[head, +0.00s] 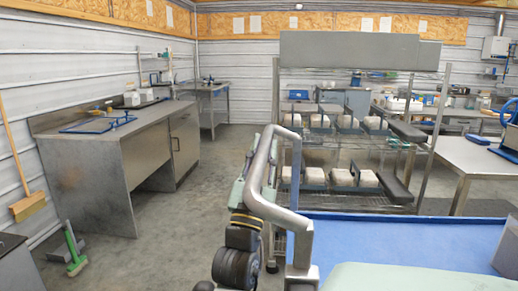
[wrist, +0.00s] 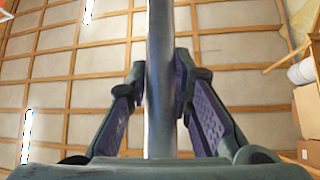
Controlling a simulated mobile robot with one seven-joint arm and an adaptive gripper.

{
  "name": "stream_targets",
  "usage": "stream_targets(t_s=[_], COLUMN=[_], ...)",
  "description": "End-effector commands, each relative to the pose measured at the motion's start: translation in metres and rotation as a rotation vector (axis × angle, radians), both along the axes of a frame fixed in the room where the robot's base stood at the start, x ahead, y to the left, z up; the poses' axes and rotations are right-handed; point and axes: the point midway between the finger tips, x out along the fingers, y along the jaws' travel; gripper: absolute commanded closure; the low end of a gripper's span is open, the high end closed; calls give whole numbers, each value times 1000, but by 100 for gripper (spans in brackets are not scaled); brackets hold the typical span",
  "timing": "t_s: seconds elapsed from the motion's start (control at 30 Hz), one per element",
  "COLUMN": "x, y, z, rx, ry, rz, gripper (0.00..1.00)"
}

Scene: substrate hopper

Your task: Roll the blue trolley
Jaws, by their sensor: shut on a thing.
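The blue trolley (head: 400,239) fills the lower right of the head view, close in front of me. Its bent grey metal handle (head: 301,222) rises at the trolley's left side. My gripper (wrist: 161,75) is shut on the handle bar, which runs upright between the two padded fingers in the wrist view (wrist: 160,120). In the head view the gripper is mostly hidden behind the handle and my dark wrist. The trolley's wheels are out of view.
A wire shelf rack (head: 345,150) with white blocks stands just beyond the trolley. A steel bench (head: 100,190) stands at the left, with a broom (head: 27,207) and green brush (head: 75,262) nearby. A metal table (head: 478,158) is at right. Open floor (head: 180,220) lies between bench and rack.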

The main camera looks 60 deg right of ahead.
Motion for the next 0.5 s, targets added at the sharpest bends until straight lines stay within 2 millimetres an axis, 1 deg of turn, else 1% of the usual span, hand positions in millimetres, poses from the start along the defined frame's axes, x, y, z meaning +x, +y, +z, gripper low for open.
stream_targets(t_s=[0.03, 0.27, 0.3, 0.5], x=[-4, -5, -6, -5], y=[-2, -2, -3, -2], z=[0, -1, 0, 0], rx=[2, 3, 3, 3], ry=[-1, -2, -2, -2], rz=[-8, -11, -11, -11], gripper=[100, 100, 78, 65])
